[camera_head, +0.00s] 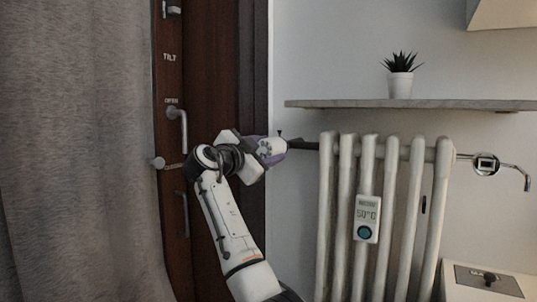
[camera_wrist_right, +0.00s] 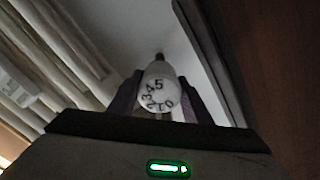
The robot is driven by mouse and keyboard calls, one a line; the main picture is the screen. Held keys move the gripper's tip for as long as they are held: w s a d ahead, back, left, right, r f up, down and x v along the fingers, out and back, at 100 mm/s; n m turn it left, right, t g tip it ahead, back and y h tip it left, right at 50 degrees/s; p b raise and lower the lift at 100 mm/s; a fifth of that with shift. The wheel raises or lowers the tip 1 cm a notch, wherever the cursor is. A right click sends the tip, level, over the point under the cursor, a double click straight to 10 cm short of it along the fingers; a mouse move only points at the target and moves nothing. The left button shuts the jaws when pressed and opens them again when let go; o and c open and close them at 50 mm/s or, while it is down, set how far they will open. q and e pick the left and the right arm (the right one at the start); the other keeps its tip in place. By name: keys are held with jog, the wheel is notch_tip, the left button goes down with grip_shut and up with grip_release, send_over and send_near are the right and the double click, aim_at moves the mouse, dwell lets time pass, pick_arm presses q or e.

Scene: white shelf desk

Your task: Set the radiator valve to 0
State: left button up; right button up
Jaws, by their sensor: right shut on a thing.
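The radiator valve (camera_wrist_right: 157,88) is a white round knob with dark digits on its face. In the right wrist view the 5 is near the top, 4, 3 and 2 run down the left, and 1 and 0 sit at the lower right. My right gripper (camera_wrist_right: 158,98) has a finger on each side of the knob and is shut on it. In the head view my right gripper (camera_head: 268,149) is at the left end of the radiator (camera_head: 389,210), and its fingers partly hide the valve. I cannot make out a pointer mark. My left gripper is not in view.
A shelf (camera_head: 440,104) with a potted plant (camera_head: 401,84) is above. A pipe (camera_head: 487,164) leaves the radiator at right.

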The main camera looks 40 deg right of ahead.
jog(key=shift+f+m, duration=0.1)
jog(key=shift+m, duration=1.5)
jog(key=o, duration=1.1)
jog(key=shift+c, duration=0.2)
jog(key=shift+a, duration=0.15)
jog(key=v, duration=1)
